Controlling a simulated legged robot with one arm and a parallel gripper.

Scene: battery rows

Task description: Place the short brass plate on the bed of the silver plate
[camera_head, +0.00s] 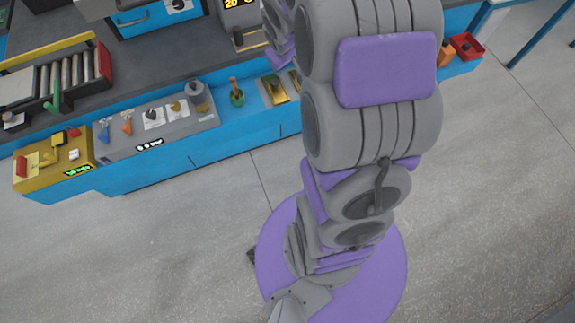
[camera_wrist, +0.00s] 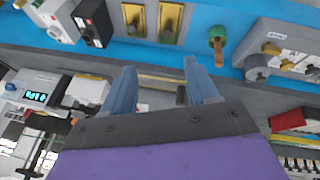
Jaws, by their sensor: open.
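Two silver plates, each with a brass piece on it, lie side by side at the bench front. In the wrist view, the left brass piece (camera_wrist: 133,18) and the right brass piece (camera_wrist: 170,21) show near the top edge. In the head view one brass piece (camera_head: 275,88) shows on its silver plate (camera_head: 264,92); the other is partly hidden by my arm. I cannot tell which is the short brass plate. My gripper (camera_wrist: 160,68) is open, its two blue fingers apart with nothing held, apart from the plates. In the head view my arm hides it.
A grey control panel (camera_head: 155,125), a yellow box (camera_head: 52,160) and a roller conveyor (camera_head: 70,75) are on the left. Red and orange bins (camera_head: 466,46) are at right. The floor in front is clear.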

